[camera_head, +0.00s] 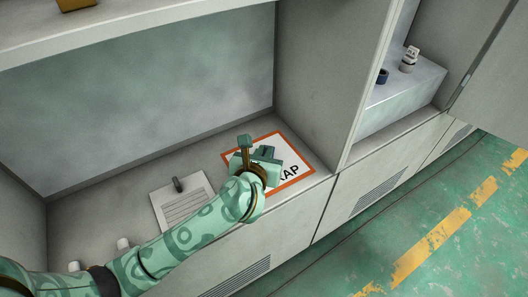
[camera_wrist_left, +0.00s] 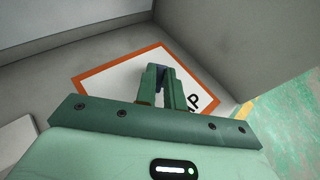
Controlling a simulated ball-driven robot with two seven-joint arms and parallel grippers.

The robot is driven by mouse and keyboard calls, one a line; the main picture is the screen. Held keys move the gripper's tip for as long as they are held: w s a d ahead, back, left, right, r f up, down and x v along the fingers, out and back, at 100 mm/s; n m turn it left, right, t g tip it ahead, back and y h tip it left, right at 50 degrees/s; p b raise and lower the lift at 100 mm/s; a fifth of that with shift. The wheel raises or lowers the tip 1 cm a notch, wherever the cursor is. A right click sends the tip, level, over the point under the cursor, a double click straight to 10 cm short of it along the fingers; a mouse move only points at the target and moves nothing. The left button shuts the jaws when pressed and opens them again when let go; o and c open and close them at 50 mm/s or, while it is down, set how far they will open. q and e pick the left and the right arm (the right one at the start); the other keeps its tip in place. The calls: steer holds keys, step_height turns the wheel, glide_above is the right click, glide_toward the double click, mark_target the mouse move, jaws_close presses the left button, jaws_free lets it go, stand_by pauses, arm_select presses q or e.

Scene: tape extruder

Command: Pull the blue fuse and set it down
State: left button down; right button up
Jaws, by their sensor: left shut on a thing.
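My left gripper (camera_head: 257,156) is over the orange-bordered white mat (camera_head: 302,180), whose visible lettering ends in "AP". In the left wrist view its two green fingers (camera_wrist_left: 168,88) are shut on a small dark blue piece (camera_wrist_left: 161,69), which looks like the blue fuse. Only a bit of it shows between the fingertips. In the head view the hand mostly hides it. I cannot tell whether the piece touches the mat (camera_wrist_left: 110,72). My right gripper is in neither view.
A clipboard with a paper (camera_head: 184,205) lies left of the mat. Small white cylinders stand at the far left. A side wall (camera_head: 318,90) rises right of the mat. Beyond it, a ledge holds a dark blue ring-like piece (camera_head: 383,76) and a white item (camera_head: 409,60).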

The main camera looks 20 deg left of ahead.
arm_select(q)
steer(key=c, duration=1.4)
jaws_free()
